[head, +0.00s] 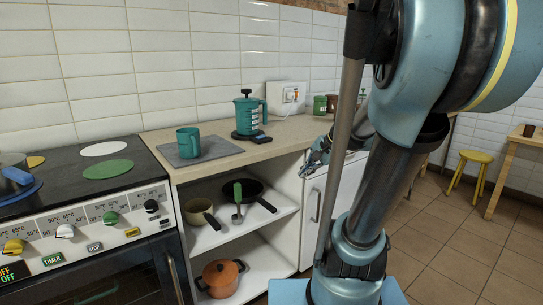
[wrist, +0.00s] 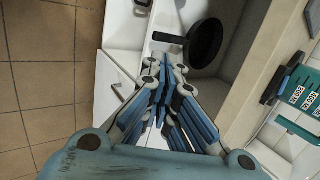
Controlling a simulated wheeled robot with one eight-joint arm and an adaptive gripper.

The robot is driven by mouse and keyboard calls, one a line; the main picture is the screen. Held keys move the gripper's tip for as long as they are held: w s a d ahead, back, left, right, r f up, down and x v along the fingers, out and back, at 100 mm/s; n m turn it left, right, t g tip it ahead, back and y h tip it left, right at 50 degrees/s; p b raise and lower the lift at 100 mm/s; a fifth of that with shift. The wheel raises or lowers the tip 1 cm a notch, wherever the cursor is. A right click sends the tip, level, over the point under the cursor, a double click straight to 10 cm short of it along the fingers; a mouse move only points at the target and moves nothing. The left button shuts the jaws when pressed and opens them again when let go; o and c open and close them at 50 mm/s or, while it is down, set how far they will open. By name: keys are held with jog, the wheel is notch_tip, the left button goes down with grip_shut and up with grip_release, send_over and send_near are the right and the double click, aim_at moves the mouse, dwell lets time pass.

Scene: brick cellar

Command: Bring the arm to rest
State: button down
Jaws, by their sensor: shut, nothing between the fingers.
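My gripper (head: 318,156) is in front of the counter in the head view, partly hidden behind my own arm. In the wrist view my gripper (wrist: 166,72) points away from the camera with its fingers closed together and nothing between them. My blue arm fills the right half of the head view.
A counter (head: 284,137) holds a teal mug (head: 188,143) on a grey mat and a teal measuring jug (head: 247,115). Open shelves below hold a black pan (head: 241,190) and an orange pot (head: 221,278). The stove (head: 85,190) is left; a yellow stool (head: 470,168) stands right on open floor.

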jog(key=s+d+f+n+g+h, duration=0.1)
jog(key=s+d+f+n+h, duration=0.1)
jog(key=s+f+n, duration=0.3)
jog(key=s+d+f+n+g+h, duration=0.1)
jog(key=s+d+f+n+h, duration=0.2)
jog(key=s, duration=0.9)
jog(key=shift+d+f+n+g, duration=0.3)
jog(key=shift+d+f+n, duration=0.4)
jog(key=shift+f+n, duration=0.3)
jog(key=shift+r, duration=0.1)
jog(key=shift+w+f, duration=0.2)
jog(key=shift+w, duration=0.15)
